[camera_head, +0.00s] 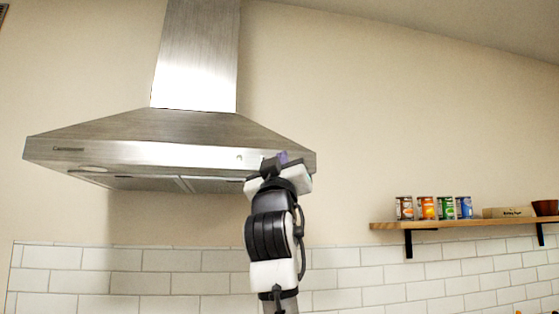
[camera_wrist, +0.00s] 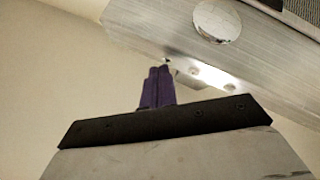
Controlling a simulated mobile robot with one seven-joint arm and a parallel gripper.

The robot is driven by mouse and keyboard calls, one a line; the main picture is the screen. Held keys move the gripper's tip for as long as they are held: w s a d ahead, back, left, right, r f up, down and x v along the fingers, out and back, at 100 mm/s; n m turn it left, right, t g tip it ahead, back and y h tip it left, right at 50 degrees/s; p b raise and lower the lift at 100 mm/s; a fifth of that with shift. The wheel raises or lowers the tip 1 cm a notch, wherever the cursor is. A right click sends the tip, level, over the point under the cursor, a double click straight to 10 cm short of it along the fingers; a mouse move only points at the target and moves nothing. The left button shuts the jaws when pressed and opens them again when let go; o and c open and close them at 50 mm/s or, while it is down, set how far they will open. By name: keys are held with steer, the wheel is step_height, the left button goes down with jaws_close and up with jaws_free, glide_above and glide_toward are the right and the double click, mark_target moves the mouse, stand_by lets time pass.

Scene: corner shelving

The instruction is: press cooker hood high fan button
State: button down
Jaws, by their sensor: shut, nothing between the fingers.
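The stainless steel cooker hood (camera_head: 150,155) hangs on the wall at the left in the head view, its front band facing me. A dark mark (camera_head: 68,149) sits near the left end of the band and a small bright spot (camera_head: 239,157) towards the right; I cannot tell whether either is a button. My gripper (camera_head: 283,157) is raised at the hood's right front end. In the wrist view its purple fingers (camera_wrist: 159,70) are shut and empty, with tips at or close to a small knob-like spot (camera_wrist: 166,61) on the hood's metal (camera_wrist: 150,28). Contact is unclear.
A round shiny disc (camera_wrist: 217,20) shows on the hood in the wrist view. A wooden shelf (camera_head: 470,224) with several cans (camera_head: 427,208) is on the wall at the right. White tiles (camera_head: 140,282) run below, and the wall between hood and shelf is clear.

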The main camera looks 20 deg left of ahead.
steer(key=shift+w+a, duration=0.1)
stand_by(0.3)
steer(key=shift+s+d, duration=0.4)
steer(key=shift+s, duration=0.15)
steer(key=s+d, duration=0.1)
steer(key=s+d+b, duration=0.1)
steer(key=s, duration=0.1)
steer(key=s+d+b, duration=0.1)
steer(key=s, duration=0.1)
steer(key=shift+d, duration=0.15)
